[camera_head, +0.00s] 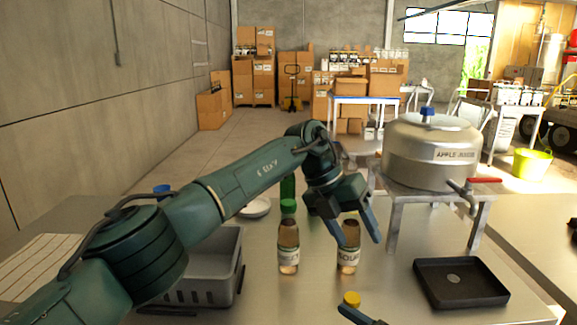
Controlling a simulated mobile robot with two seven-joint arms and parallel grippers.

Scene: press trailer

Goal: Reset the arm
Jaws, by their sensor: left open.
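My left arm reaches in from the left, and its left gripper (360,243) points down with its two blue fingers spread apart. A brown bottle with a pale label (347,260) stands upright on the table at the fingers. I cannot tell whether its neck is between the fingers or just behind them. A second bottle with a green cap (288,245) stands upright to the left, apart from the gripper. At the bottom edge, a blue finger-like piece of what looks like my right gripper (358,316) shows beside a yellow cap (351,299); the rest is cut off.
A grey crate (241,272) stands left, partly behind my arm, near a white dish (256,208). A steel apple press pot (430,158) with a red-handled tap (484,180) sits on a metal stand (393,222). A black tray (461,283) lies right. Table between bottles and tray is fairly clear.

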